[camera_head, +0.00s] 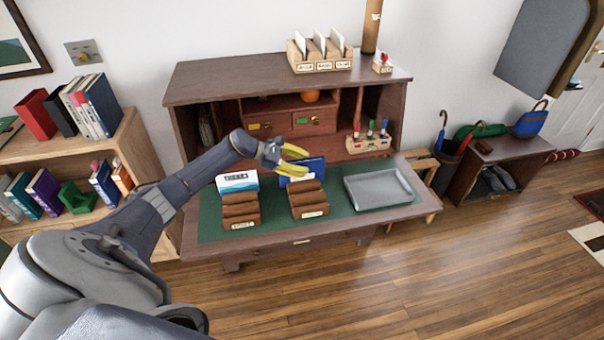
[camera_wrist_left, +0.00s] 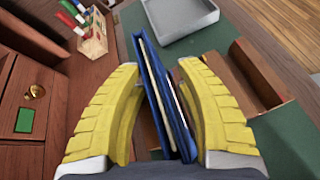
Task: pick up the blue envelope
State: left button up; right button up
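The blue envelope (camera_head: 316,166) stands upright in the back of the right brown letter rack (camera_head: 309,201) on the desk. In the left wrist view the blue envelope (camera_wrist_left: 181,136) is edge-on, with pale layers inside, between the yellow fingers. My left gripper (camera_head: 303,162) is open around it, one finger on each side. In the left wrist view my left gripper (camera_wrist_left: 160,70) has a clear gap on the envelope's left and a smaller gap on its right. The envelope's lower part is hidden. My right gripper is not in view.
A left letter rack (camera_head: 240,212) holds a white-and-blue envelope (camera_head: 237,181). A grey tray (camera_head: 379,187) lies on the green desk mat to the right. Drawers (camera_head: 290,124) and a stamp holder (camera_head: 368,144) stand behind. A bookshelf (camera_head: 130,140) is at the left.

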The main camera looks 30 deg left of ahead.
pick_arm(q)
grip_shut()
dwell(0.5)
